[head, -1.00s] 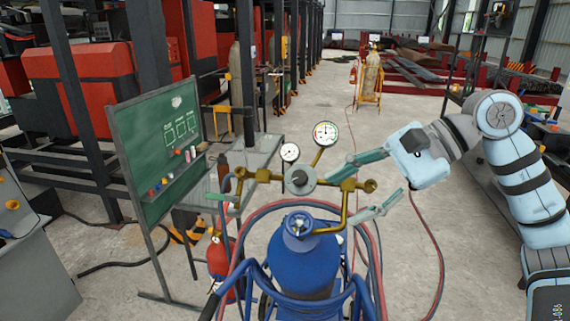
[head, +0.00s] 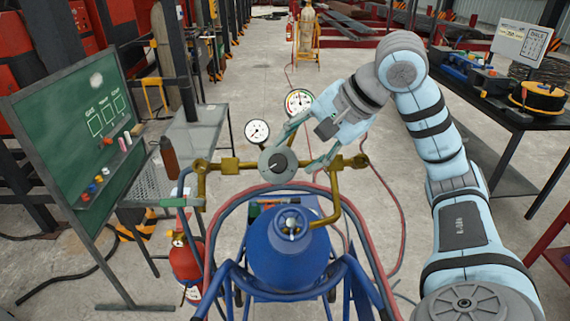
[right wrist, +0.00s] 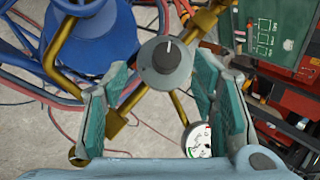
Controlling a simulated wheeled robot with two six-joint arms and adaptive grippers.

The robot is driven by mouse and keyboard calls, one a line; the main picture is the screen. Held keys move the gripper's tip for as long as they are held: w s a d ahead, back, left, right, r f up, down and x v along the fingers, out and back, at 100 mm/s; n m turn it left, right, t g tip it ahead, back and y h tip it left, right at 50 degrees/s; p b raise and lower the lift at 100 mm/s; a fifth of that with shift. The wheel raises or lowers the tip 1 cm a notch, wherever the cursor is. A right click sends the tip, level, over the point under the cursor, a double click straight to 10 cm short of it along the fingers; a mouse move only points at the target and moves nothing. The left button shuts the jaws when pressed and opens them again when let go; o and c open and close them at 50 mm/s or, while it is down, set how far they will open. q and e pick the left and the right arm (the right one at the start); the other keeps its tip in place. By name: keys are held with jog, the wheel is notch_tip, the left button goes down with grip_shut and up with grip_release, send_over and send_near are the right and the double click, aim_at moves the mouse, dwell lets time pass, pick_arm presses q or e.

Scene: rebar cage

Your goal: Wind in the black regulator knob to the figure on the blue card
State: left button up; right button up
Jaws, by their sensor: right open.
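The black knob (head: 281,161), on a grey round regulator body, sits at the middle of a brass pipe assembly above the blue cylinder (head: 290,258). In the right wrist view the knob (right wrist: 168,52) shows a white pointer line. My right gripper (head: 294,149) is open and empty close to the regulator, its fingers spread toward either side of it. In the right wrist view the knob shows between and beyond the fingertips, with no contact visible. Two white dial gauges, a left one (head: 257,131) and a right one (head: 299,101), stand above. I see no blue card. My left gripper is out of view.
Red and blue hoses and the blue cart frame (head: 355,275) surround the cylinder. A green chalkboard (head: 55,125) stands left, near a grey table (head: 195,130). A dark table (head: 490,130) with a white sign (head: 523,42) stands right. Open floor lies between.

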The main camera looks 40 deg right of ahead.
aim_at(278, 161)
jog(key=x, duration=0.5)
jog(key=shift+w+r, duration=0.15)
jog(key=shift+w, duration=0.25)
jog(key=shift+w+f, duration=0.75)
jog(key=shift+w, duration=0.3)
jog(key=shift+s, duration=0.15)
jog(key=shift+s+r, duration=0.15)
jog(key=shift+s, duration=0.15)
jog(key=shift+s+r, duration=0.1)
jog(key=shift+s, duration=0.1)
jog(key=shift+c, duration=1)
jog(key=c, duration=0.3)
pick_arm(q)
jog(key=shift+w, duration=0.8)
pick_arm(e)
jog(key=c, duration=0.7)
